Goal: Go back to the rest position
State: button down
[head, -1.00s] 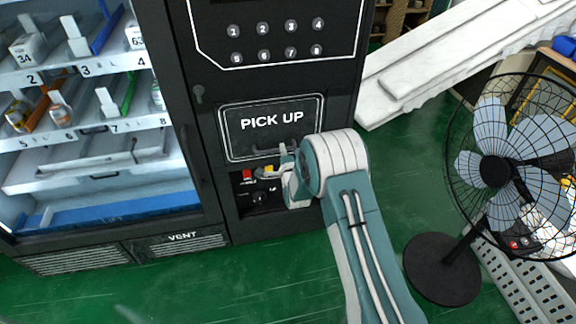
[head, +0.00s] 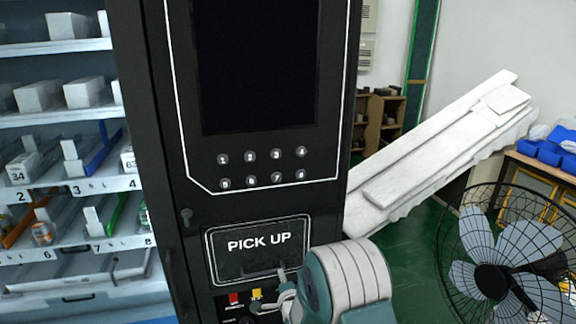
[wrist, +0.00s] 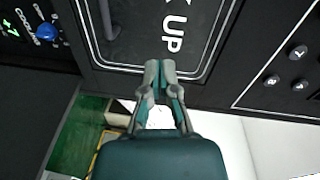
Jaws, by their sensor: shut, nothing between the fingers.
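My gripper (wrist: 160,72) is shut and empty in the wrist view, with its fingertips together in front of the pick-up door. In the head view my gripper (head: 262,303) shows at the lower middle, partly hidden by my own arm. It is close to the red and yellow buttons below the door. The pick-up door (head: 258,262) is a black panel with a white outline and looks closed. The wrist view shows part of this door (wrist: 197,40) turned sideways. I cannot tell whether the fingertips touch the machine.
The vending machine's keypad (head: 262,168) and dark screen (head: 255,65) are above the door. Shelves with boxes (head: 85,92) stand behind glass at left. Green floor shows between.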

jog(key=s+d+r+n+g+h, duration=0.1)
jog(key=s+d+r+n+g, duration=0.1)
jog(key=s+d+r, duration=0.3)
jog(key=s+d+r+n+g+h, duration=0.1)
jog(key=s+d+r+n, duration=0.15)
jog(key=r, duration=0.45)
jog(key=s+d+r+n+g+h, duration=0.1)
jog(key=s+d+r+n+g, duration=0.1)
jog(key=s+d+r, duration=0.3)
jog(key=s+d+r+n+g, duration=0.1)
jog(key=s+n+g, duration=0.1)
jog(key=s, duration=0.6)
jog(key=s+d+r+n+g+h, duration=0.1)
jog(key=s+d+r+n, duration=0.1)
jog(key=s, duration=0.7)
jog(key=s+d+r+n+g, duration=0.1)
jog(key=s+d+n+g, duration=0.1)
jog(key=s, duration=0.6)
jog(key=shift+s+r+n+g, duration=0.3)
jog(key=shift+s+r+n, duration=0.1)
jog(key=shift+n, duration=0.05)
jog(key=shift+d, duration=0.1)
